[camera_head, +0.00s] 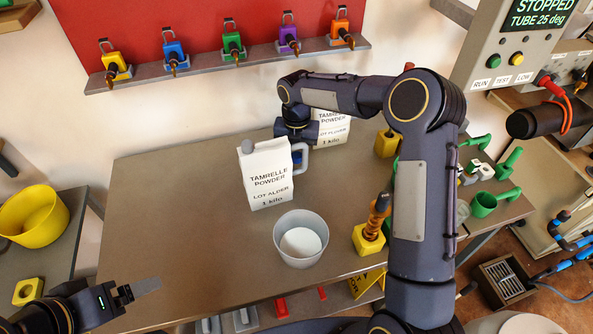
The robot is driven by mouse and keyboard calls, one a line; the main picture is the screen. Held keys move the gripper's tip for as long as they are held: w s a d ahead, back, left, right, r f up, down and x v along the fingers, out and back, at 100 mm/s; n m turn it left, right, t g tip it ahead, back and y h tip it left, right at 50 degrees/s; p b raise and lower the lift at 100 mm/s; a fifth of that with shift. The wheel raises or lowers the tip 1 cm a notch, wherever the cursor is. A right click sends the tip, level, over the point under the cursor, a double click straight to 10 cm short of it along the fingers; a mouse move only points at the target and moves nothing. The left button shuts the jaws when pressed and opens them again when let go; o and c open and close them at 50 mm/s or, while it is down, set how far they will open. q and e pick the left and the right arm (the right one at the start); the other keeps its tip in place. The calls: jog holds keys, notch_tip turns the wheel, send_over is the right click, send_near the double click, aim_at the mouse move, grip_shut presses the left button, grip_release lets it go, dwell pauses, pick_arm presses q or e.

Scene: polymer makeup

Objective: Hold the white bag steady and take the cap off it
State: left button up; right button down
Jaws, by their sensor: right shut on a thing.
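The white bag (268,178), printed "TAMRELLE POWDER", stands upright on the table. A grey cap (247,146) sits at its top left corner. My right gripper (299,150) reaches down at the bag's right side and is shut on the bag near its blue-grey handle; its fingertips are mostly hidden. My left gripper (124,293) is low at the left, well apart from the bag. A flat grey piece shows at its tip; I cannot tell whether it holds it.
A grey bowl (300,242) with white contents stands in front of the bag. A second white bag (331,127) stands behind my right wrist. An amber-handled tool stands in a yellow block (368,238) to the right. The table's left part (170,210) is clear.

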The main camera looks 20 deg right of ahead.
aim_at(296, 156)
notch_tip(296, 156, down, 5)
jog(key=b, duration=0.3)
jog(key=shift+b, duration=0.35)
jog(key=shift+r, duration=0.2)
jog(key=shift+f, duration=0.15)
jog(key=c, duration=1.1)
grip_release()
jog(key=shift+r, duration=0.25)
notch_tip(296, 156, up, 12)
jog(key=shift+f, duration=0.15)
